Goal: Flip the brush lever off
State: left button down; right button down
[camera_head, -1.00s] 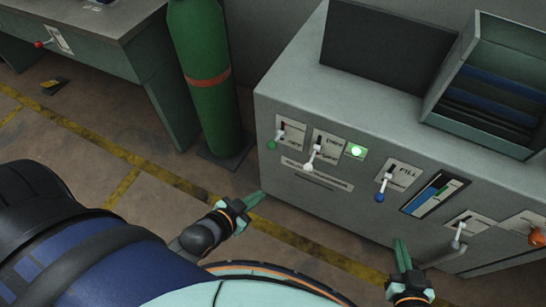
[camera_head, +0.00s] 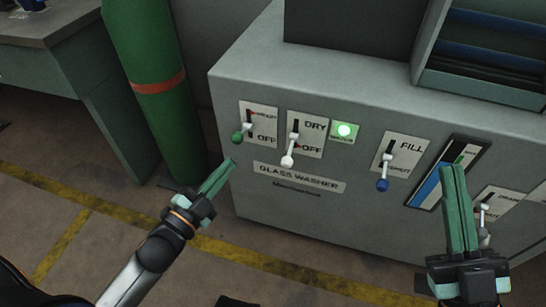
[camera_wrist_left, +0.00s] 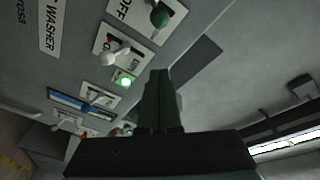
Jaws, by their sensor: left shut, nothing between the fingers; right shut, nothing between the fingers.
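The glass washer (camera_head: 330,220) has a lever with a green knob (camera_head: 237,138) at the left end of its front. Its plate (camera_head: 262,111) reads OFF at the bottom; the upper word is not legible. The knob hangs low, left of the word OFF. In the left wrist view the green knob (camera_wrist_left: 159,17) is at the top. My left gripper (camera_head: 229,167) is shut and empty, just below and left of the green knob, apparently apart from it. Its fingers (camera_wrist_left: 160,78) also show in the wrist view. My right gripper (camera_head: 453,172) is shut and empty before the gauge.
A white-knobbed DRY lever (camera_head: 288,160) and a lit green lamp (camera_head: 344,131) sit to the right. Farther right are a blue-knobbed FILL lever (camera_head: 382,184) and a gauge (camera_head: 432,190). A green cylinder (camera_head: 165,110) stands left of the washer. Floor in front is open.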

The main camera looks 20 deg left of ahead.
aim_at(240, 143)
pick_arm(q)
jog(key=shift+w+f+m+t+h+b, duration=0.1)
jog(key=shift+f+m+t+h+b, duration=0.25)
jog(key=shift+m+b, duration=0.45)
pick_arm(e)
jog(key=s+n+y, duration=0.2)
jog(key=y, duration=0.1)
jog(key=shift+s+a+r, duration=0.2)
jog(key=shift+s+r, duration=0.05)
jog(key=shift+r, duration=0.15)
pick_arm(q)
jog(key=shift+r, duration=0.1)
